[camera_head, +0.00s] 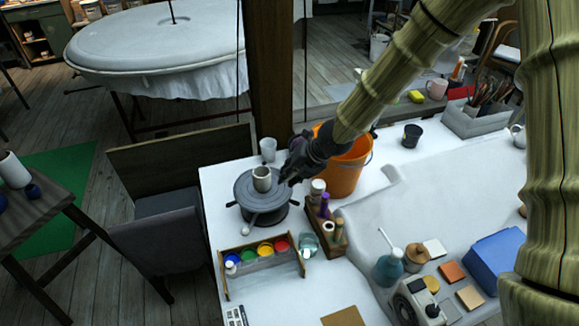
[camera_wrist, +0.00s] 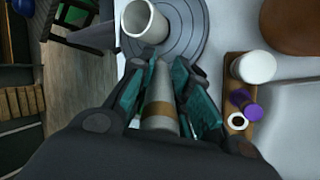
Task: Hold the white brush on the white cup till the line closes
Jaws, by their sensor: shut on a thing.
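The white cup (camera_head: 262,181) stands upright on a round grey turntable (camera_head: 247,192) near the table's left end. In the wrist view the cup (camera_wrist: 133,21) is at the top, its open mouth visible. My gripper (camera_head: 288,172) is just right of the cup in the head view. In the wrist view my gripper (camera_wrist: 162,80) is shut on the brush (camera_wrist: 160,92), a pale shaft with a brown band. The brush points up toward the cup's lower side. I cannot tell whether its tip touches the cup. No line on the cup can be made out.
An orange bucket (camera_head: 344,173) stands behind my gripper. A wooden rack of bottles (camera_head: 327,222) is to the right of the turntable. A paint tray with several coloured pots (camera_head: 264,265) lies in front. A pale tumbler (camera_head: 268,147) stands behind the turntable.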

